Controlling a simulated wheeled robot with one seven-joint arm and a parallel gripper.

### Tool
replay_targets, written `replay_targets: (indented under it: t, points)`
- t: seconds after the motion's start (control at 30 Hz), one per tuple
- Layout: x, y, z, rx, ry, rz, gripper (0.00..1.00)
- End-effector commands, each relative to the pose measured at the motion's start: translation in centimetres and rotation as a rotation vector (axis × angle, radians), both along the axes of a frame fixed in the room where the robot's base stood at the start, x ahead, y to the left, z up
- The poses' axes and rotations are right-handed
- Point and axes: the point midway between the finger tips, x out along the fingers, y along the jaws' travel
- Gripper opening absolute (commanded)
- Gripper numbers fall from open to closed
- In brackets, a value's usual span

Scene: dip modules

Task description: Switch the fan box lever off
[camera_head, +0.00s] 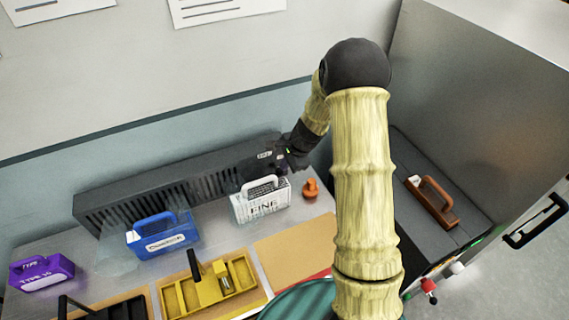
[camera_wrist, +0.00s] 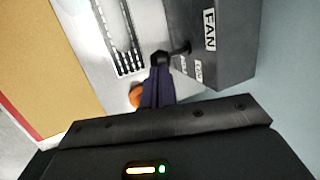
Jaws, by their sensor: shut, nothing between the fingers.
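The fan box (camera_head: 175,190) is a long dark grey housing with a slotted front, along the back wall in the head view. Its end shows in the wrist view (camera_wrist: 215,62) with a white FAN label and two smaller labels, partly legible. A thin dark lever (camera_wrist: 181,49) sticks out from that face, with a dark round end at my fingertips. My gripper (camera_wrist: 160,68) is shut and empty, its fingers at the lever's end; whether they touch cannot be told. In the head view my gripper (camera_head: 287,160) is at the box's right end, and the lever is not discernible.
A white handled module (camera_head: 260,205) and an orange knob (camera_head: 311,189) stand close to my gripper. A blue module (camera_head: 162,240), a purple module (camera_head: 42,272) and a yellow tray (camera_head: 180,300) are further left. A grey cabinet (camera_head: 490,110) stands at the right.

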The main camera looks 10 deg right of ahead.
Motion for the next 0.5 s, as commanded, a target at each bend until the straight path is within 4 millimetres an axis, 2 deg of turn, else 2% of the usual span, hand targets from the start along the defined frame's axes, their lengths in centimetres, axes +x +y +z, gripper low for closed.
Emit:
replay_targets:
  t: [0.17, 0.5]
  points:
    - [0.32, 0.28, -0.98, 0.000, 0.000, 0.000, 0.00]
    - [0.34, 0.29, -1.14, 0.000, -0.001, 0.000, 0.00]
